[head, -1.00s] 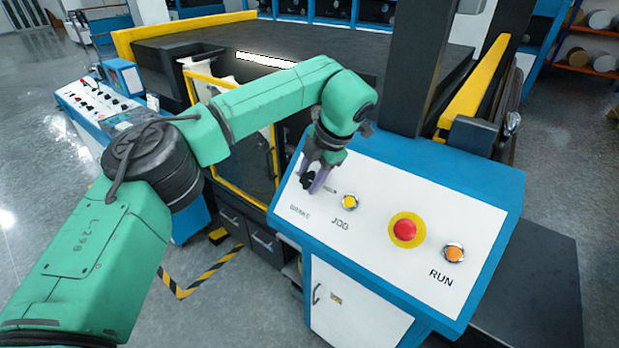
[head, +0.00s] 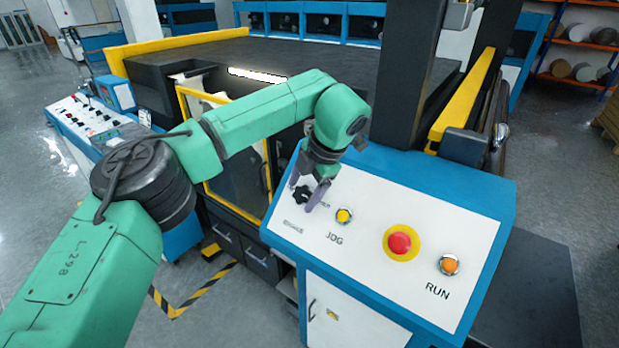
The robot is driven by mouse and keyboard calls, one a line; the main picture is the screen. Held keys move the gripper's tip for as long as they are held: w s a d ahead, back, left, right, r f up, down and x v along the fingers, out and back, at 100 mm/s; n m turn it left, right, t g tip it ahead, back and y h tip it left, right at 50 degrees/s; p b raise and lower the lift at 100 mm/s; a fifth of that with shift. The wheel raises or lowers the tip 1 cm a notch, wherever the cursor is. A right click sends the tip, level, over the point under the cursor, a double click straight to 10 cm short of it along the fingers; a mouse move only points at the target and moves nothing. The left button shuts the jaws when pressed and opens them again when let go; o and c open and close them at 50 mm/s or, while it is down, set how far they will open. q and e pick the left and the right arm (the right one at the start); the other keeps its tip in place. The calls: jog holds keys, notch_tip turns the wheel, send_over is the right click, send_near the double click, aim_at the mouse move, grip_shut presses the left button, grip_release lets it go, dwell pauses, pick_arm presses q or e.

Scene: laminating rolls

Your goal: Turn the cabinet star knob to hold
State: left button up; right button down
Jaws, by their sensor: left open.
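The black star knob (head: 301,195) sits at the upper left of the white panel (head: 375,275) on the blue cabinet. The lettering beside it is partly covered and too small to read surely. My left gripper (head: 307,194) is over the knob, its purple fingers apart, one on the left of the knob and one on the right. I cannot tell whether either finger touches the knob. My right gripper is not in view.
Right of the knob on the panel are the yellow JOG button (head: 344,216), the red stop button (head: 399,243) on a yellow ring and the orange RUN button (head: 449,264). A dark post (head: 402,75) rises behind the cabinet.

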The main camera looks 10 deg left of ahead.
pick_arm(q)
jog(key=v, duration=1.4)
jog(key=shift+b, duration=0.4)
jog(key=shift+w, duration=0.1)
jog(key=shift+f, duration=0.15)
